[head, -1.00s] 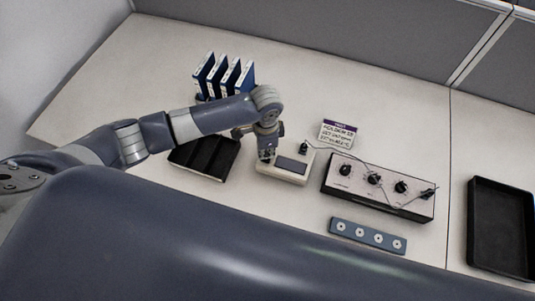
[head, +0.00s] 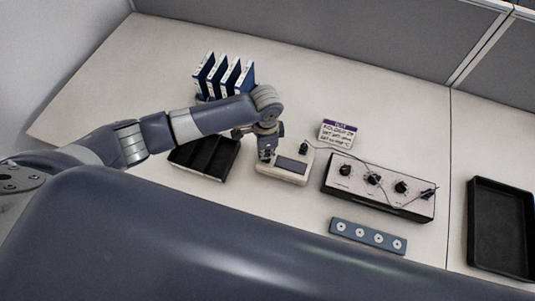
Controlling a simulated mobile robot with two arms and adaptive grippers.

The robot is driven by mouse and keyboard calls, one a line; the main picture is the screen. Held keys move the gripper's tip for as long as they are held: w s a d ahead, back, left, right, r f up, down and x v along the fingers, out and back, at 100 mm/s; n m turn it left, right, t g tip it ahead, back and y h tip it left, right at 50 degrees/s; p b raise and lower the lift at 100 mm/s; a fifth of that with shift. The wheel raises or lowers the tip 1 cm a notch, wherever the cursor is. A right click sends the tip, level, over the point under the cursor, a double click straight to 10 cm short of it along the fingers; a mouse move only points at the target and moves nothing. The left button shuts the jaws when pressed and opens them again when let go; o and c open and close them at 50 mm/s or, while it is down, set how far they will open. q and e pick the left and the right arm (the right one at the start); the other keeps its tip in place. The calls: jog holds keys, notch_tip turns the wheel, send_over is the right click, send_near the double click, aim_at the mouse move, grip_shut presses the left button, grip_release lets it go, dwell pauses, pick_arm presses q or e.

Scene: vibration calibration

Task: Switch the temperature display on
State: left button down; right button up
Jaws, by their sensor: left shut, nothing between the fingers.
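The temperature display is a small cream box (head: 299,178) with a dark, blank-looking screen (head: 291,165), in the middle of the table. A black knob or plug sits at its back right, with a cable running from it. My left gripper (head: 266,157) is shut and empty, pointing down at the left end of the box, beside the screen. I cannot tell whether its tips touch the box. The arm and gripper hide the box's back left part, and no switch can be made out there. My right gripper is not in view.
A control box (head: 378,188) with several black knobs stands to the right, linked by the cable. A purple-topped label card (head: 338,133) is behind. A blue strip (head: 367,236) lies in front. A black divided tray (head: 205,160), blue folders (head: 222,76) and another black tray (head: 503,226) stand around.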

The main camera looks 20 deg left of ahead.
pick_arm(q)
jog(key=shift+f+b, duration=0.5)
jog(key=shift+f, duration=0.55)
dwell(0.4)
notch_tip(320, 180, up, 7)
jog(key=p, duration=0.8)
jog(key=shift+r, duration=0.1)
dwell(0.5)
